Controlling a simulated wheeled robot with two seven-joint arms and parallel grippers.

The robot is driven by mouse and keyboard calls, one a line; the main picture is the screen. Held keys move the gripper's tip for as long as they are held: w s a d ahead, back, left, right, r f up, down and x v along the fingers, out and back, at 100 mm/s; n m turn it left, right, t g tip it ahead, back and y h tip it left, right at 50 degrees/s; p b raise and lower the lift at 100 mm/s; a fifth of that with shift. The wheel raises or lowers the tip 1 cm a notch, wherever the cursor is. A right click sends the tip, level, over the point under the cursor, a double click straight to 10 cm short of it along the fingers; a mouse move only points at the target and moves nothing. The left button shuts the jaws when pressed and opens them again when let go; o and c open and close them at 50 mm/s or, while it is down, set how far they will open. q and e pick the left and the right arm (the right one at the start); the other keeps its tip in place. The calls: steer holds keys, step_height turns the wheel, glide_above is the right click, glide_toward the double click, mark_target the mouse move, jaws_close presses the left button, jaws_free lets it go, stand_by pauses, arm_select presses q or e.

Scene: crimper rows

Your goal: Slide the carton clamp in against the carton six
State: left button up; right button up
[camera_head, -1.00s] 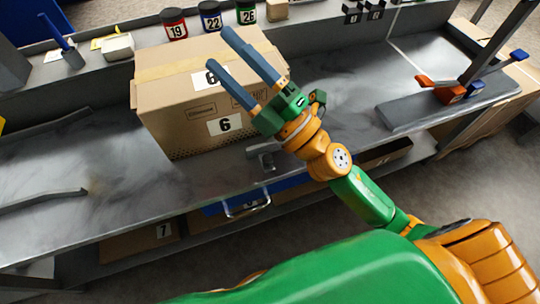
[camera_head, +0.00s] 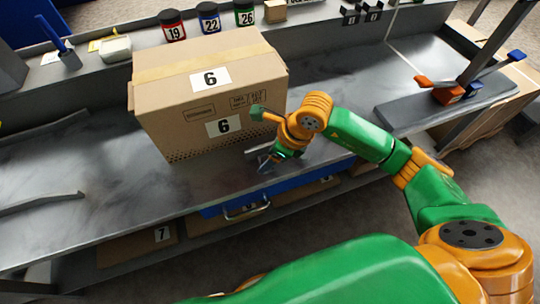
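Carton six (camera_head: 190,122) is a brown cardboard box with "6" labels on its top and front, standing upright on the grey bench. A small grey metal piece (camera_head: 255,151), apparently the carton clamp, sits at the bench's front edge by the carton's lower right front corner. It is mostly hidden by my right gripper. My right gripper (camera_head: 265,164) points down at this piece, in front of the carton. Its fingertips are small and partly hidden, so I cannot tell whether they are open or shut on it. My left gripper is not in view.
A blue drawer (camera_head: 293,193) with a metal handle is below the bench edge. Jars 19 (camera_head: 173,27), 22 (camera_head: 209,18) and 26 (camera_head: 244,13) stand on the back ledge. A grey platform (camera_head: 435,110) with orange and blue levers is at right.

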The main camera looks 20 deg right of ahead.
jaws_close()
stand_by(1.4)
